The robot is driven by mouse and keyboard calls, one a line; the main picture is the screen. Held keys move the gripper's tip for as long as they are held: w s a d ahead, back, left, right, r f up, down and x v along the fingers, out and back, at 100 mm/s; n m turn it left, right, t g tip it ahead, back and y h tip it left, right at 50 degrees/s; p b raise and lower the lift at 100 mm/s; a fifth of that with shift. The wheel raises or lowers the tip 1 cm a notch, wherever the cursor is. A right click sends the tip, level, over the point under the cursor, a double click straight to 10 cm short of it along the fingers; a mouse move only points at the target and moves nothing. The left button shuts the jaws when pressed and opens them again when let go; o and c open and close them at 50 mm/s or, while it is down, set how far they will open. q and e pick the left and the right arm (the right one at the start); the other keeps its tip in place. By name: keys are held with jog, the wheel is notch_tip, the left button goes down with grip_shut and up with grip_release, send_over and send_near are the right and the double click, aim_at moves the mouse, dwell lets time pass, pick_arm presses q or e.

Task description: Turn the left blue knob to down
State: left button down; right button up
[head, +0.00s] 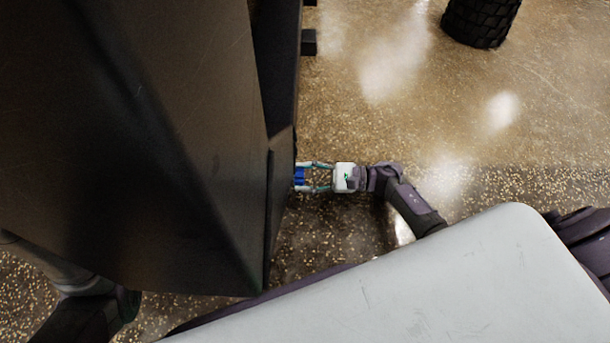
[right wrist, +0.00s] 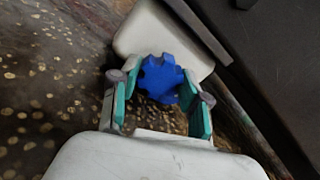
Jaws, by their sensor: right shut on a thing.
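A blue knob (head: 299,177) sits at the right side of the dark furnace cabinet (head: 150,130). In the right wrist view the blue knob (right wrist: 161,77) shows as a lobed wheel in front of a pale plate (right wrist: 150,35). My right gripper (head: 303,177) reaches in from the right and is shut on the blue knob, with a finger on either side of it. The fingers (right wrist: 160,88) also show in the right wrist view. Which way the knob is turned is hard to tell. My left gripper is not in view; only part of my left arm shows at the lower left.
The dark cabinet fills the left of the head view. A black tyre-like object (head: 480,22) stands on the speckled floor (head: 400,100) at the top right. The floor right of the cabinet is mostly clear.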

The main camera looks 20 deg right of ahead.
jog(key=shift+m, duration=1.9)
jog(key=o, duration=1.1)
jog(key=shift+o, duration=0.2)
jog(key=v, duration=1.1)
jog(key=shift+f, duration=0.1)
jog(key=shift+s+d, duration=0.2)
jog(key=shift+d, duration=0.3)
jog(key=shift+r, duration=0.2)
